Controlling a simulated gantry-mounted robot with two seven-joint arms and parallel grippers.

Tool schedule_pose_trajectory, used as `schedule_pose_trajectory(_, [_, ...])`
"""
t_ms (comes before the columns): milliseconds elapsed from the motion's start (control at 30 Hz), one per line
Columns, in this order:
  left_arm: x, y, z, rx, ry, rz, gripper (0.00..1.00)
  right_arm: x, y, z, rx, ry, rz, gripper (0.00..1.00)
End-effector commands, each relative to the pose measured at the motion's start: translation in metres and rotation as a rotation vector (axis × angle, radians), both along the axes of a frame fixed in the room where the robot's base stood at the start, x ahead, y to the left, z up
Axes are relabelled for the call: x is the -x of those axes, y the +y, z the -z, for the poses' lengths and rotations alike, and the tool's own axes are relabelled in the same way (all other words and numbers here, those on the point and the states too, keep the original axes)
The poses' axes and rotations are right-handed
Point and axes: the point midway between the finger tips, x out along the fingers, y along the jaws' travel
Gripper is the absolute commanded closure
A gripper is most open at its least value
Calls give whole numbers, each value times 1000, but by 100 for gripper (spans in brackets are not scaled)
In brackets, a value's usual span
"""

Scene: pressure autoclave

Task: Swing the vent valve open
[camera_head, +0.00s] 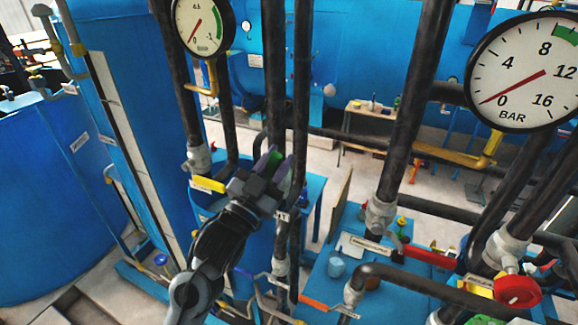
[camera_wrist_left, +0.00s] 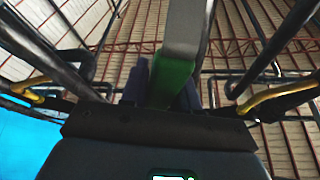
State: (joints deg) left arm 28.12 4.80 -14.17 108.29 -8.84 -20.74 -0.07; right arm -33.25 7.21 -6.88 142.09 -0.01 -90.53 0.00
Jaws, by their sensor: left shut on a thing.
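My left gripper (camera_head: 277,174) is in the middle of the head view, at the dark vertical pipes. It is shut on a green lever handle (camera_head: 273,161), which is mostly hidden by the fingers. In the left wrist view, the green-and-grey handle (camera_wrist_left: 175,76) runs up between the two dark fingers of my left gripper (camera_wrist_left: 164,92). I cannot tell from these views which way the valve stands, as its body is hidden behind the gripper. My right gripper is not in view.
Dark pipes stand close around my left gripper. A yellow lever (camera_head: 207,184) is just left of it, a red lever (camera_head: 428,256) and red handwheel (camera_head: 517,291) to the right. A large pressure gauge (camera_head: 527,72) and a smaller gauge (camera_head: 204,24) hang above.

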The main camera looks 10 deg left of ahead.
Motion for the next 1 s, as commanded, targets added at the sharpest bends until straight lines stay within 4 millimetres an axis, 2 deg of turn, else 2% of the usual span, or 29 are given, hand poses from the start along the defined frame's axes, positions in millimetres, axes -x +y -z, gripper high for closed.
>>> schedule_pose_trajectory(400, [-8,28,-6,245,74,-2,100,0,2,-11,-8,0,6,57])
schedule_pose_trajectory(1000, [-11,36,-5,304,92,-3,100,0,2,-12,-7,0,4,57])
